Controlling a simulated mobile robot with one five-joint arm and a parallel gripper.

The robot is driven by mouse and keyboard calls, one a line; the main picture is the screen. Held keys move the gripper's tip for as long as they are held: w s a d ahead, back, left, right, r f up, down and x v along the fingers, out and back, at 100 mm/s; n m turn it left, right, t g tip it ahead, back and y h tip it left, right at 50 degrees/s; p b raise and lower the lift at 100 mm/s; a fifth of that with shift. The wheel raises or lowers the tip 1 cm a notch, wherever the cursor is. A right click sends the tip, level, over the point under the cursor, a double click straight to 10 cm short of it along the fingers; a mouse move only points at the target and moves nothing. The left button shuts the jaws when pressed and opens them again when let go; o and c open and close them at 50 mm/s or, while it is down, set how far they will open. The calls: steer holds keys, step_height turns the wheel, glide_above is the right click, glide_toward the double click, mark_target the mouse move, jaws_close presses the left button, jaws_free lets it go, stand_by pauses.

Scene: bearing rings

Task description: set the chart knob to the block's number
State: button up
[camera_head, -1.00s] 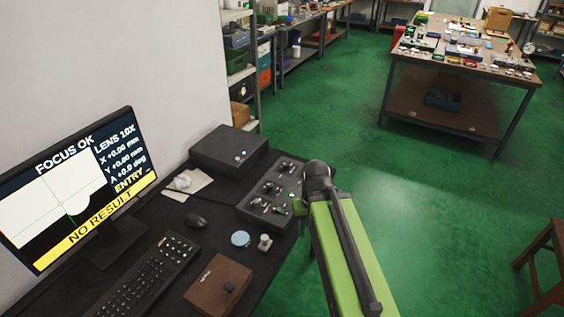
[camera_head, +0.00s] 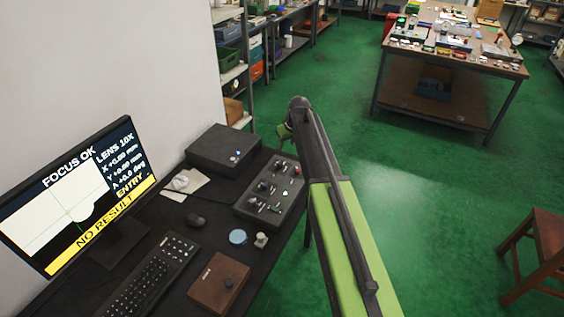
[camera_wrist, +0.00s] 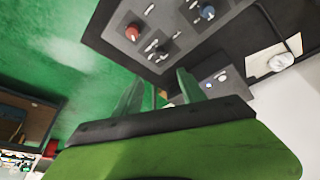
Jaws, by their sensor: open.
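The dark control box (camera_head: 268,195) with several knobs and switches lies on the black desk, right of the mouse. In the wrist view, its panel shows a red knob (camera_wrist: 132,32) and a blue knob (camera_wrist: 207,12). Its labels are too small to read, so I cannot tell which knob is the chart knob. My gripper (camera_wrist: 160,88) is open and empty, its two green fingers apart from the panel's edge. In the head view my gripper (camera_head: 284,131) shows only partly, beyond the box. I cannot make out a numbered block.
The monitor (camera_head: 75,200) reads FOCUS OK and NO RESULT. A black case (camera_head: 225,150), a keyboard (camera_head: 150,275), a blue disc (camera_head: 238,237), a small metal piece (camera_head: 261,240) and a brown box (camera_head: 218,283) are on the desk.

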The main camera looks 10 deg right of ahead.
mark_target(280, 164)
steer(key=b+x, duration=1.5)
steer(key=x, duration=0.2)
steer(key=shift+f+b, duration=0.2)
steer(key=shift+b, duration=0.1)
steer(key=shift+r, duration=0.1)
steer(key=shift+s, duration=0.1)
jaws_close()
steer(key=shift+d, duration=0.15)
